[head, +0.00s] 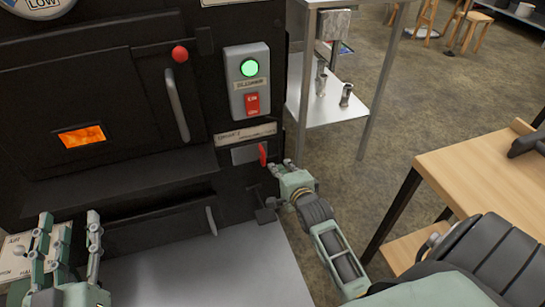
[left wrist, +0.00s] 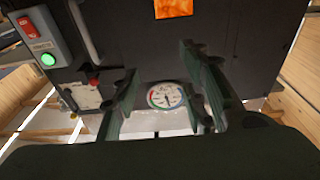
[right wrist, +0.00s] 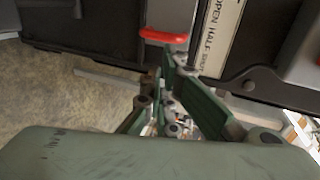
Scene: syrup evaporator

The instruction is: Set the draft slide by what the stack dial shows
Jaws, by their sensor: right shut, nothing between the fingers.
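The stack dial (head: 38,6) is cut off at the top left of the head view, where only its lower part with LOW shows. The left wrist view shows a round dial (left wrist: 166,96) with red and blue arcs, too small to read the needle. The draft slide's red handle (head: 263,153) stands beside a grey plate below a label strip (head: 246,134). The right wrist view shows the red handle (right wrist: 163,36) near a strip reading OPEN HALF SHUT (right wrist: 225,36). My right gripper (head: 288,165) is shut and empty, just right of the handle. My left gripper (head: 68,222) is open and empty.
A box with a green light (head: 249,68) and red switch sits above the slide. The firebox has a door handle (head: 177,104), red knob (head: 180,54) and glowing window (head: 82,136). A metal shelf (head: 330,108) stands behind right; a wooden table (head: 480,165) is at right.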

